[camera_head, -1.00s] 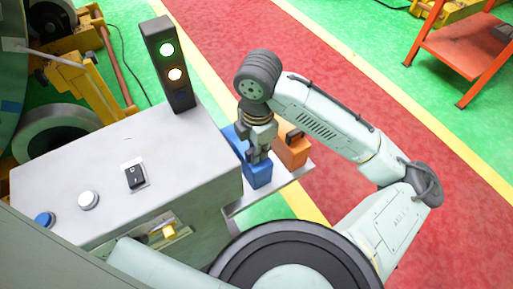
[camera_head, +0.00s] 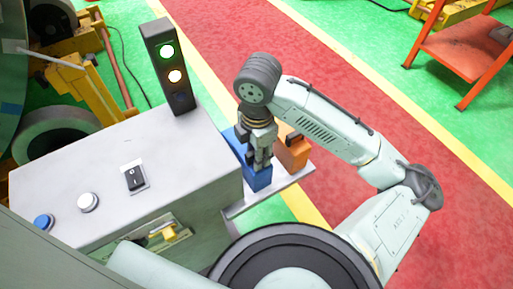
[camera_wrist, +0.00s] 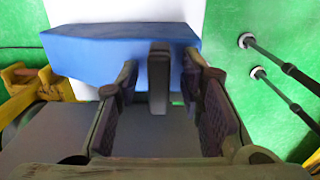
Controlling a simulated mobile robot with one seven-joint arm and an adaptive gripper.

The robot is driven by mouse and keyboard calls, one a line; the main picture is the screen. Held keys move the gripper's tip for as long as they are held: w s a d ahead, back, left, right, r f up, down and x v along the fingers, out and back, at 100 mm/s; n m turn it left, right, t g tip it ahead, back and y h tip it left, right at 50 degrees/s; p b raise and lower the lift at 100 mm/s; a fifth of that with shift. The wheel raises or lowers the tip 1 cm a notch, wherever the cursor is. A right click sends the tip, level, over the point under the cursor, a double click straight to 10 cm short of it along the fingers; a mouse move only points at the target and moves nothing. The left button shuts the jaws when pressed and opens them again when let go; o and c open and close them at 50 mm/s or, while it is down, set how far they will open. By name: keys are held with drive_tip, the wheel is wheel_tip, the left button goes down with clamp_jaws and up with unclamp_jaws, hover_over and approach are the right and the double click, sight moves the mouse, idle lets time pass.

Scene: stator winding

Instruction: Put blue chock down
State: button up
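The blue chock (camera_head: 259,181) is at the pale side shelf (camera_head: 292,189) and appears to rest on it. In the wrist view the blue chock (camera_wrist: 100,52) shows its top with a dark upright handle (camera_wrist: 158,80). My gripper (camera_head: 262,164) is above the chock and partly hides it. In the wrist view the fingers of my gripper (camera_wrist: 160,92) stand on either side of the handle, with a gap on both sides. The gripper is open.
An orange chock (camera_head: 293,153) stands just right of the blue one on the shelf. A grey control cabinet (camera_head: 120,170) with a signal light tower (camera_head: 171,65) is to the left. A red floor lane (camera_head: 330,60) and an orange stand (camera_head: 465,50) are to the right.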

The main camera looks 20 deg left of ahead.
wheel_tip(320, 180, up, 12)
drive_tip(key=shift+r+p, duration=0.15)
drive_tip(key=shift+p, duration=0.15)
drive_tip(key=shift+s+d, duration=0.1)
idle(0.3)
